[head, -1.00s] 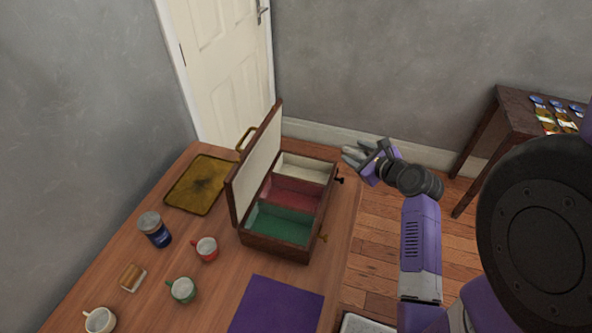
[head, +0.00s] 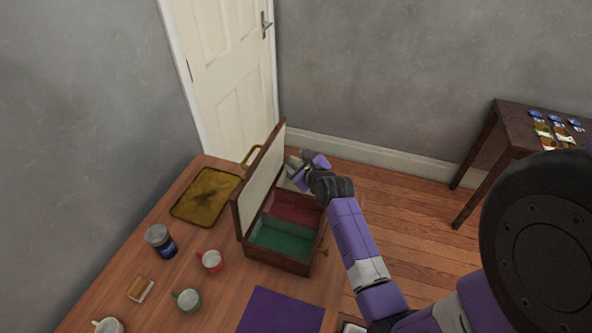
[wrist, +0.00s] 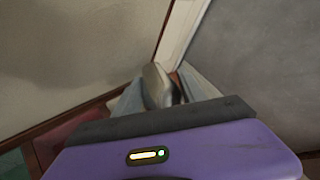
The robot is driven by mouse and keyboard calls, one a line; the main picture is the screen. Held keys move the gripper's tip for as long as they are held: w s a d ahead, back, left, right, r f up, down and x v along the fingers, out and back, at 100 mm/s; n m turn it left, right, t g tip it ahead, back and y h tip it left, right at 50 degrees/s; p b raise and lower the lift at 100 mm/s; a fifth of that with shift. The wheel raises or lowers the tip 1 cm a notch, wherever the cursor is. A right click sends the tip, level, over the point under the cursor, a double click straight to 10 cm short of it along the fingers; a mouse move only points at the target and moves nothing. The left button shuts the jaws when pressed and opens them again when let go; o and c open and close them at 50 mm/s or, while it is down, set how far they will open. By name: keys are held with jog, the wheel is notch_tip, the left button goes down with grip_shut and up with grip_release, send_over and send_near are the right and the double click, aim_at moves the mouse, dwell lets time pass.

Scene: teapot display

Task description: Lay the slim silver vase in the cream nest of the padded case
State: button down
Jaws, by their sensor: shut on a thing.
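The padded case (head: 275,262) stands open on the table, its cream-lined lid (head: 262,182) raised on the left side. Its green nest is nearest and its red nest (head: 297,208) is in the middle. The cream nest at the far end is mostly hidden by my gripper and arm. My gripper (head: 294,164) is over that far end, close to the lid. It is shut on the slim silver vase, which shows as a pale grey body between the fingers in the wrist view (wrist: 156,86). In the head view the vase is hard to tell from the fingers.
Left of the case are a brass tray (head: 206,197), a dark blue jar (head: 161,241), a red-handled mug (head: 210,261) and a green-handled mug (head: 188,301). A purple mat (head: 280,312) lies in front. A side table (head: 515,140) stands at the right.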

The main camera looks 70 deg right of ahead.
notch_tip(320, 180, down, 4)
jog(key=shift+r, duration=0.1)
jog(key=shift+w+f, duration=0.2)
jog(key=shift+f, duration=0.05)
jog(key=shift+f, duration=0.4)
jog(key=shift+f, duration=0.2)
jog(key=c, duration=0.7)
grip_release()
jog(key=shift+o, duration=0.2)
jog(key=shift+f, duration=0.1)
